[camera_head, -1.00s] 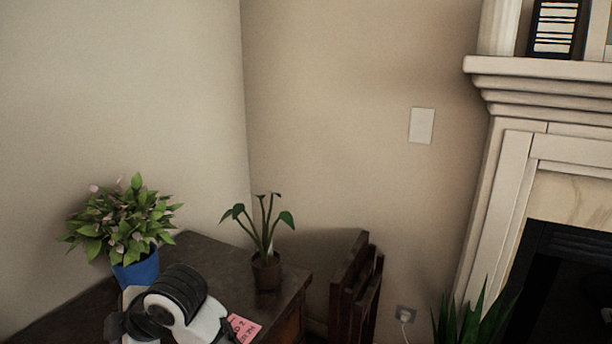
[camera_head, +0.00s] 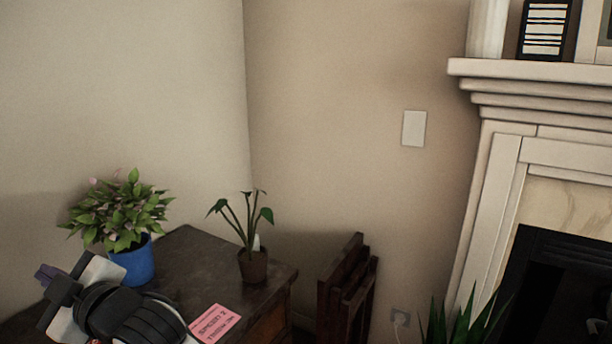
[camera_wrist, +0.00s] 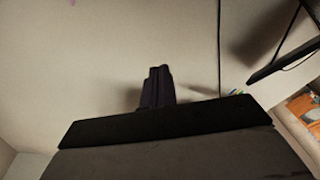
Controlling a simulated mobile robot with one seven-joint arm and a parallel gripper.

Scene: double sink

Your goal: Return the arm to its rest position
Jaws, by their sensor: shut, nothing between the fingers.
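My gripper (camera_wrist: 157,88) shows in the wrist view as two dark fingers pressed together, with nothing between them. They point up in the picture toward a pale, plain surface. In the head view, my white and black arm is folded low at the left, above the dark wooden cabinet (camera_head: 185,262). The dark purplish tip of my gripper (camera_head: 46,273) points to the left there. It appears just in front of and left of the blue flowerpot (camera_head: 134,264); whether it touches anything cannot be told.
A small potted plant (camera_head: 252,264) and a pink card (camera_head: 214,323) are on the cabinet. Dark folded wooden furniture (camera_head: 347,295) stands beside it. A fireplace (camera_head: 490,200) is at right, with spiky leaves (camera_head: 465,322) before it. A dark screen-like edge (camera_wrist: 285,60) shows in the wrist view.

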